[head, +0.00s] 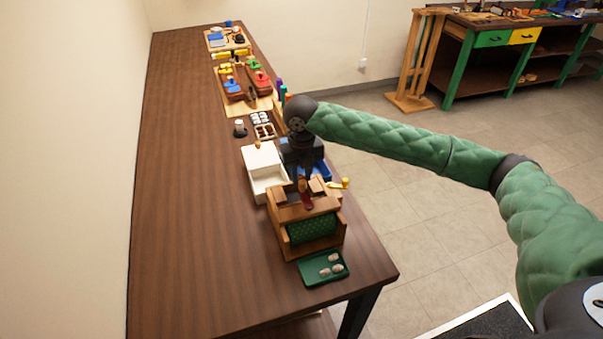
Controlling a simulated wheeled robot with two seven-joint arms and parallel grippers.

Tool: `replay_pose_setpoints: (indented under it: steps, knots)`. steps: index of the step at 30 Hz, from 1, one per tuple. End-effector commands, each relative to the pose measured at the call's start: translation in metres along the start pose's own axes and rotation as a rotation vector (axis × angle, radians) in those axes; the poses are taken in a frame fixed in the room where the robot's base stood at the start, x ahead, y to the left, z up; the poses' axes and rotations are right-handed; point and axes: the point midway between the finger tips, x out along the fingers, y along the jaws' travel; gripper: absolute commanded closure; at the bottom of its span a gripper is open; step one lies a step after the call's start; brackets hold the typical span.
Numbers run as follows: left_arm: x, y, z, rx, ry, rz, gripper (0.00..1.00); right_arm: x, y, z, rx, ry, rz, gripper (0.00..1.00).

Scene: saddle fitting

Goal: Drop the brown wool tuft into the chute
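My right gripper (303,184) points down over the top of a wooden box (333,204) with a green quilted front panel (312,229). A small orange-brown and dark red piece (307,201) shows at its fingertips, at the box top. I cannot tell whether the fingers grip it or whether it is the brown wool tuft. The chute cannot be made out for certain; the gripper hides part of the box top. Pale grey-brown tufts (324,271) lie in a green tray (311,281) in front of the box. My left gripper is not in view.
A white open box (262,160) stands behind the wooden box, with a blue item (322,170) and a yellow-ended tool (340,184) to the right. Wooden boards with coloured parts (236,85) lie farther back. The table's left side is clear.

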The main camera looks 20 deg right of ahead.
Motion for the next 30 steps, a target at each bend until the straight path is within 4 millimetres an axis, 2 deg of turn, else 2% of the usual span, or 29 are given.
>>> replay_pose_setpoints:
  steps: [1, 2, 5, 17, 30]
  knots:
    - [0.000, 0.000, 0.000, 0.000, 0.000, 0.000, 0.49, 0.000, 0.000, 0.000, 0.000, 0.000, 0.000, 0.96]
    - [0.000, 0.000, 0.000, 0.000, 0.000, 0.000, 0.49, 0.000, 0.000, 0.000, 0.000, 0.000, 0.000, 0.69]
    - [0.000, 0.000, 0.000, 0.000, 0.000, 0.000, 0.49, 0.000, 0.000, 0.000, 0.000, 0.000, 0.000, 0.49]
    - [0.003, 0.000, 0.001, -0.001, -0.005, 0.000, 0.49, -0.005, 0.000, 0.000, 0.000, -0.001, 0.000, 0.49]
    - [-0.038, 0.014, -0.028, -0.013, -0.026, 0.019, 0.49, -0.063, 0.000, 0.001, -0.001, -0.002, 0.000, 0.49]
